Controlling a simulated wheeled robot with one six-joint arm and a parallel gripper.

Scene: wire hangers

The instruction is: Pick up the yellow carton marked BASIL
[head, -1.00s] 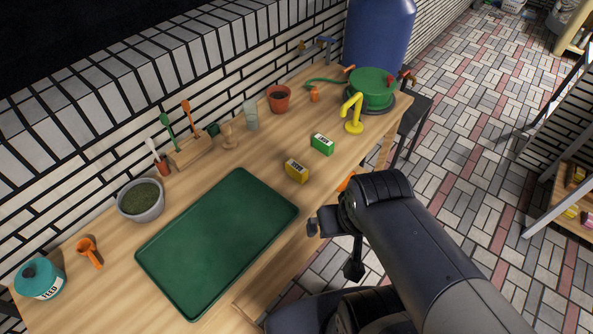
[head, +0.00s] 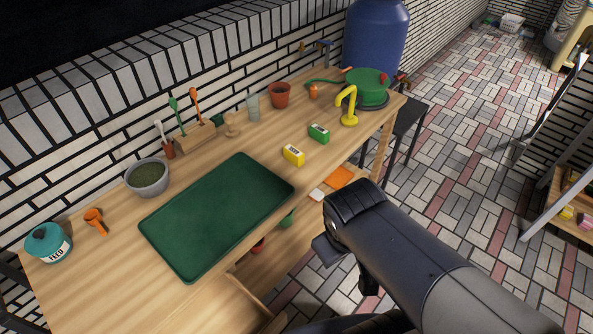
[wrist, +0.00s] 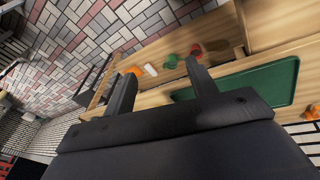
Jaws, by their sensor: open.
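The yellow carton (head: 293,155) stands on the wooden bench just beyond the upper right corner of the green tray in the head view. It has a pale label, too small to read. A green carton (head: 318,133) with a pale label stands to its right, a little apart. My gripper is in front of the bench edge, to the right of and nearer than the yellow carton; in the head view its fingers are mostly hidden behind my arm. In the wrist view my gripper (wrist: 162,85) is open, its two fingers wide apart with nothing between them. I cannot make out the yellow carton there.
The green tray (head: 215,218) covers the middle of the bench (head: 95,285). A lower shelf holds an orange item (head: 340,177). A dark stool (head: 415,110) stands at the right end.

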